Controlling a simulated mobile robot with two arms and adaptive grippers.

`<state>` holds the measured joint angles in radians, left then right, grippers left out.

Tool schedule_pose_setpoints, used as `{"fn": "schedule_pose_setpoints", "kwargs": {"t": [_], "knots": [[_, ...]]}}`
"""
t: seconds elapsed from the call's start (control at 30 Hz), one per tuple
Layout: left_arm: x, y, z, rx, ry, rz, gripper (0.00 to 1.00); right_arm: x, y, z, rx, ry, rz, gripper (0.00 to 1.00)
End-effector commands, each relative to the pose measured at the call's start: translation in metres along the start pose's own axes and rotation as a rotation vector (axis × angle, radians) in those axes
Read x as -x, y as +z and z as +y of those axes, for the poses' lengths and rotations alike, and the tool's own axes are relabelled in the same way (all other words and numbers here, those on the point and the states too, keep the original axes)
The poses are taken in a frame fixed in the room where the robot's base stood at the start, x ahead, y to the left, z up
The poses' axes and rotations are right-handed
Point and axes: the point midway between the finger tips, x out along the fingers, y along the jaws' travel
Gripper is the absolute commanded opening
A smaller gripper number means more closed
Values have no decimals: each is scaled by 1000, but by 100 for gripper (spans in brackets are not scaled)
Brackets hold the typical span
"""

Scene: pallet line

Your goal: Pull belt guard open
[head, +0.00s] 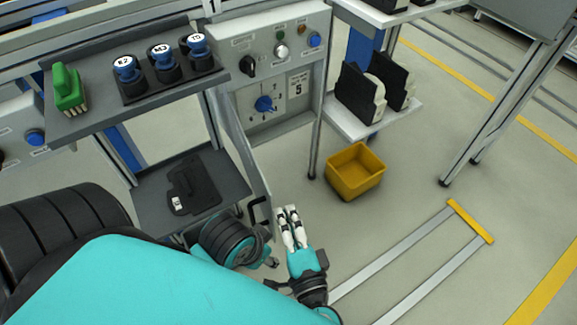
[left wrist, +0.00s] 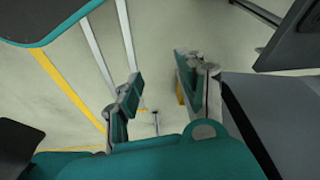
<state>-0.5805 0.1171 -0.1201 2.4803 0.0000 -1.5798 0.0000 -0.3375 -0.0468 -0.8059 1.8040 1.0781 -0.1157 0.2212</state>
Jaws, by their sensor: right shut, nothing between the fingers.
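The belt guard looks to be the grey panel (head: 242,155) below the control box in the head view. It stands edge-on to me, with a black handle (head: 256,211) near its lower end. My right gripper (head: 287,211) is shut and empty, just to the right of the handle, with a small gap in the picture; I cannot tell the depth between them. My left gripper (left wrist: 162,88) shows in the left wrist view with its fingers wide apart and nothing between them. I cannot make out its fingers in the head view.
The control box (head: 275,55) has knobs and a blue dial. A shelf (head: 100,122) at left holds a green brush (head: 68,88) and several blue-capped containers. A lower shelf (head: 150,210) holds a dark flat part. A yellow bin (head: 354,171) stands on the floor, with a yellow-ended floor frame (head: 470,222) at right.

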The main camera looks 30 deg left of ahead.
Motion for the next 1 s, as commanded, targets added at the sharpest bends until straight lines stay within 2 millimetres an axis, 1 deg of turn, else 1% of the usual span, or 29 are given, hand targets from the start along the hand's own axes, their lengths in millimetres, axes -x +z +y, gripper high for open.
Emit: {"fn": "schedule_pose_setpoints", "kwargs": {"t": [0.17, 0.27, 0.37, 0.6, 0.7, 0.83, 1.0], "knots": [[0, -1, 0, -1, 0, 1, 40, 1, 0, 0, 0, 0, 0, 0], [0, 0, 0, -2, -1, 0, 40, 7, 0, 1, 1, 2, -1, 0], [0, 0, -1, -2, -1, 0, 40, 22, 0, 2, 2, 4, -2, 0], [0, 0, -1, -2, -2, 0, 40, 71, 1, 2, 5, 4, -5, 0], [0, 0, -1, -2, -2, 0, 40, 89, 0, 1, 3, 3, -4, 0], [0, 0, -1, -2, -2, 0, 40, 106, 0, 1, 3, 2, -3, 0], [0, 0, -1, -2, -2, 0, 40, 118, 0, 0, 1, 1, -1, 0]]}}
